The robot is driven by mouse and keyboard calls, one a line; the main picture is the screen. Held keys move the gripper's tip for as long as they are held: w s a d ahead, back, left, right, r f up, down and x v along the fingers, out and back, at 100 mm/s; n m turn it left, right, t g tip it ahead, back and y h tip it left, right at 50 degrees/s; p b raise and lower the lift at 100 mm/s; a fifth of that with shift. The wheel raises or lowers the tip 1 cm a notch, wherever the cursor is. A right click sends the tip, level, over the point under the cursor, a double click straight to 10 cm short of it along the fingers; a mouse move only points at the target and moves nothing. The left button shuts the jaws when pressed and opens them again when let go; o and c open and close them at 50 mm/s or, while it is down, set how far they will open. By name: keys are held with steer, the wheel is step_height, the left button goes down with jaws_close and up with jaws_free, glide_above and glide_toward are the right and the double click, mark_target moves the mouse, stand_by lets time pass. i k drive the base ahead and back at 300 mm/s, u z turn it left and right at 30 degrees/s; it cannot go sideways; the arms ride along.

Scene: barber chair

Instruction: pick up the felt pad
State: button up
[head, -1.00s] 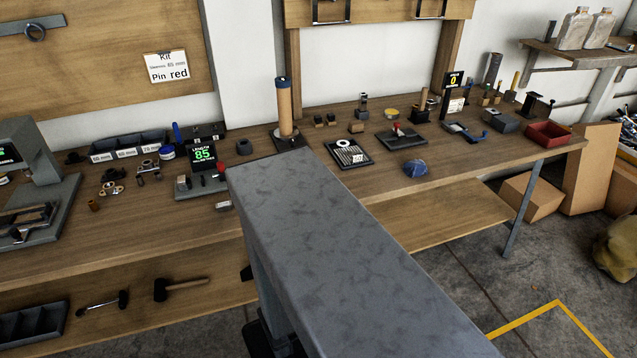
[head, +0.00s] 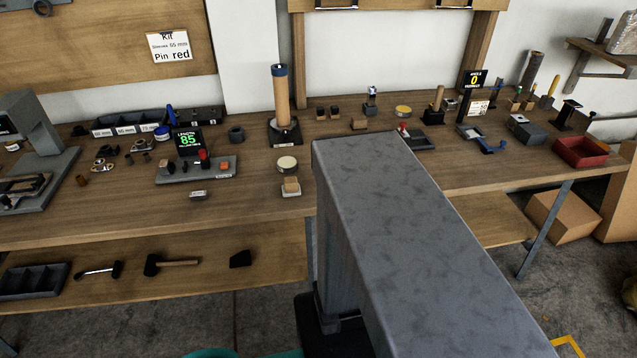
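I cannot tell for certain which small item is the felt pad. A round cream disc (head: 286,163) lies on the workbench (head: 240,203) left of my grey arm link. Just in front of it, a small tan block (head: 291,185) sits on a pale base. A flat yellowish round item (head: 403,110) lies farther back, right of the tall brown cylinder (head: 281,95). My gripper is not in view. My grey arm link covers the bench's middle right and hides what lies behind it.
A gauge with a green "85" display (head: 188,141) stands left of the disc. A labelled parts tray (head: 130,124) is at the back left. A red bin (head: 580,152) stands near the right end. A lower shelf (head: 210,270) holds hammers.

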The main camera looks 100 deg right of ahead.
mark_target(291, 187)
steer(key=z, duration=0.2)
steer(key=k, duration=0.75)
steer(key=z, duration=0.7)
steer(key=k, duration=1.05)
steer(key=u, duration=0.15)
steer(key=i, duration=0.9)
